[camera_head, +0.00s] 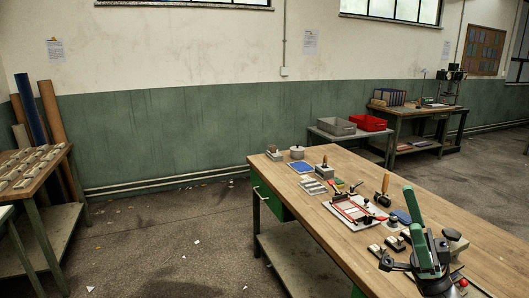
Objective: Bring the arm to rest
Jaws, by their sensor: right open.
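My right gripper (424,264) shows at the lower right, with green and black parts, over the near right part of the wooden workbench (330,222). It is open, and I see nothing held in it. Its dark parts overlap the bench top in the picture, and I cannot tell its exact height above it. My left gripper is not in view.
Grey (336,126) and red (368,122) bins stand behind. The floor at left centre is mostly clear, with paper scraps.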

